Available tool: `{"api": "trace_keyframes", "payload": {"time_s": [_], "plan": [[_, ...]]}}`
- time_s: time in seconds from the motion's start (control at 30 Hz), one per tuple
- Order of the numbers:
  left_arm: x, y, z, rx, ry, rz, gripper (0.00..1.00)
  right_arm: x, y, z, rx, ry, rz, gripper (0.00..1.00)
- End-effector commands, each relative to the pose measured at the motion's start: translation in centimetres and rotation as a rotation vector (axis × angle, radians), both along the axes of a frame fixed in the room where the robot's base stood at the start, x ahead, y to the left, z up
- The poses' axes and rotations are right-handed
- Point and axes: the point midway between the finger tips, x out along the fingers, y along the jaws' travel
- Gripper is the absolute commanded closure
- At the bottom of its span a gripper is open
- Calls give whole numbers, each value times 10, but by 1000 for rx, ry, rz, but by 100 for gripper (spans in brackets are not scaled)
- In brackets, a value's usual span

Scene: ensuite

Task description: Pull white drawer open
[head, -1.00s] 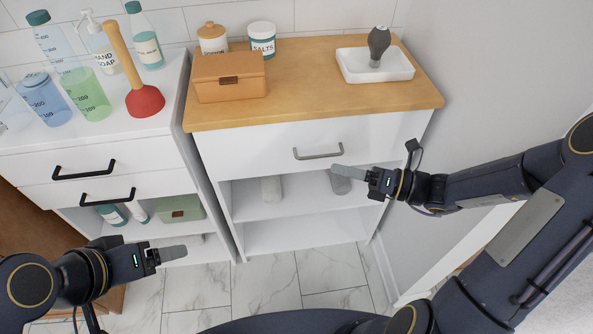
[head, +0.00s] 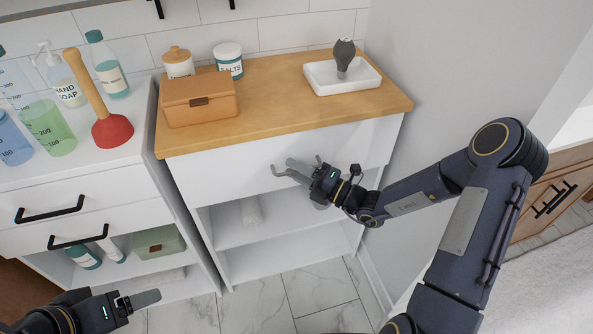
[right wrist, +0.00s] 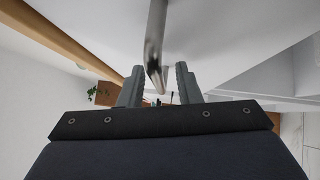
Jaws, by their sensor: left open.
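The white drawer (head: 225,175) is closed under the wooden top of the right cabinet. Its grey bar handle (head: 280,173) is partly hidden by my right gripper (head: 300,170). In the right wrist view the handle (right wrist: 155,45) runs between the two fingers of that gripper (right wrist: 160,85), with a gap on each side, so the jaws are open around it. My left gripper (head: 142,300) is open and empty, low at the left over the floor, away from the drawer.
The wooden top (head: 275,95) carries a brown box (head: 198,100), jars and a white tray (head: 345,77). A cabinet with black handles (head: 50,210) adjoins at left, with a plunger (head: 110,128) and bottles on top. A wall (head: 450,70) stands close at right. Open shelves lie below the drawer.

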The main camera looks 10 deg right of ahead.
Motion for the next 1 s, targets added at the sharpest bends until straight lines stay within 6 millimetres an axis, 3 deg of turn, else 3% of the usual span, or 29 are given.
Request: {"api": "trace_keyframes", "payload": {"time_s": [0.2,0.43,0.83,1.0], "plan": [[0,0,0,0,0,0,25,0,1,0,-1,-1,1,69],[0,0,0,0,0,0,25,0,0,0,-1,-1,1,99],[0,0,1,0,0,0,25,-2,0,0,-1,1,1,100],[0,0,9,0,0,0,25,-11,0,2,0,4,1,100]]}}
